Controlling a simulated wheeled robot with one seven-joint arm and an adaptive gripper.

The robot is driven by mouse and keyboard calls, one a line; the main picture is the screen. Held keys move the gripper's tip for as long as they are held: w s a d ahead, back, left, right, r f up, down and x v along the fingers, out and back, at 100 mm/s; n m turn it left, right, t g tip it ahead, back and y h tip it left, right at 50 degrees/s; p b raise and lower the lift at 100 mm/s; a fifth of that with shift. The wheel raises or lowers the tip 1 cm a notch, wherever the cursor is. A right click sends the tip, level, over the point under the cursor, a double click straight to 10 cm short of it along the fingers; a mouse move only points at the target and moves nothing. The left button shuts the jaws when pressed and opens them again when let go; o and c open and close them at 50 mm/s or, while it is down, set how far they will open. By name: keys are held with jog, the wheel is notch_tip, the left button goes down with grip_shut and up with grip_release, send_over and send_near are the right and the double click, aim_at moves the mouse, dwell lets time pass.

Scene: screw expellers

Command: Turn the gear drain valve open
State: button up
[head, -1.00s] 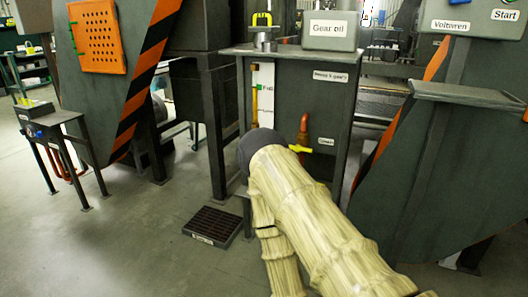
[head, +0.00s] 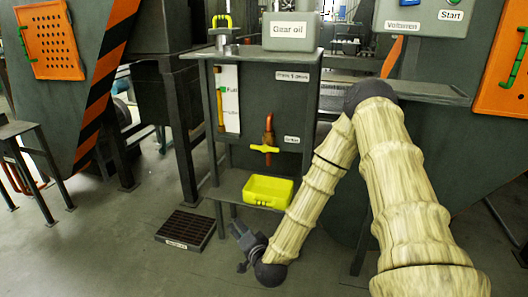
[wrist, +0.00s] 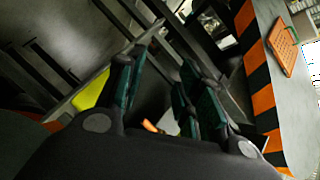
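The drain valve's yellow handle (head: 264,149) lies roughly level across a copper-red pipe (head: 269,127) on the front of the dark gear oil cabinet (head: 250,85). A small white label (head: 292,139) is right of it, too blurred to read surely. My gripper (head: 237,245) is low, below and left of the valve, near the floor and apart from it. In the wrist view my gripper (wrist: 163,62) has its two dark green fingers spread with a gap between them. I see nothing held. The valve cannot be made out in the wrist view.
A yellow tray (head: 268,204) stands on the cabinet's low shelf (head: 228,186), below the valve. Its yellow edge seems to show in the wrist view (wrist: 92,92). A floor grate (head: 185,230) lies left of my gripper. Cabinet legs are close by. Open floor is in front.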

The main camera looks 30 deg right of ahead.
jog(key=w+d+r+m+t+h, duration=0.2)
jog(key=w+d+r+m+h, duration=0.15)
jog(key=d+r, duration=0.45)
jog(key=m+t+h, duration=0.1)
jog(key=m+h, duration=0.3)
jog(key=m, duration=0.1)
send_near(265, 147)
jog(key=f+b+x, duration=0.1)
jog(key=b+x, duration=0.1)
jog(key=x, duration=0.6)
jog(key=shift+w, duration=0.5)
jog(key=shift+r, duration=0.1)
grip_shut()
